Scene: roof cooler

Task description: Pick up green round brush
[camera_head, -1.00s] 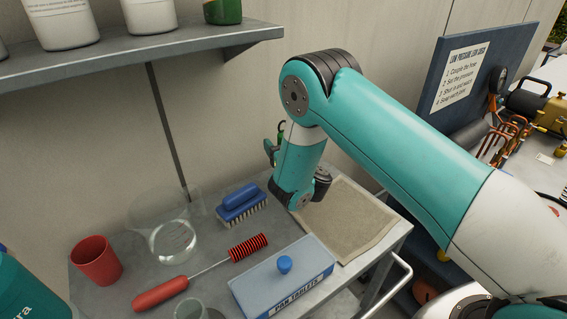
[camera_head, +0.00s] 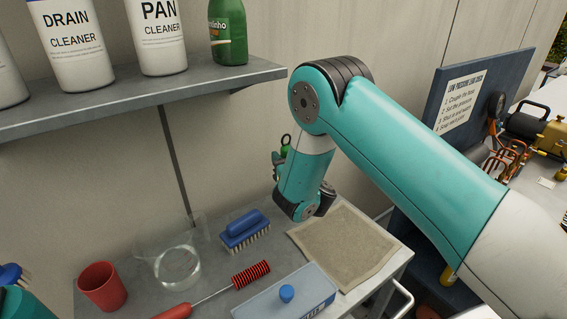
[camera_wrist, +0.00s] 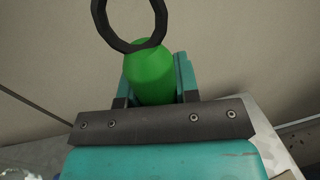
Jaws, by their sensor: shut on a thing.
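The green round brush shows as a smooth green handle (camera_wrist: 151,76) with a dark ring at its end in the wrist view. The handle sits between the two teal fingers of my gripper (camera_wrist: 152,84), which is shut on it. In the head view a small green part of it with the dark ring (camera_head: 285,140) shows just left of my arm, above the level of the table top. The brush's bristle end is hidden in both views.
The metal table holds a blue brush (camera_head: 243,230), red cup (camera_head: 102,287), clear beaker (camera_head: 178,268), red bristle brush (camera_head: 251,274), blue-grey box (camera_head: 300,297) and beige mat (camera_head: 343,247). A shelf (camera_head: 140,97) with bottles is on the wall. A signboard (camera_head: 459,110) stands right.

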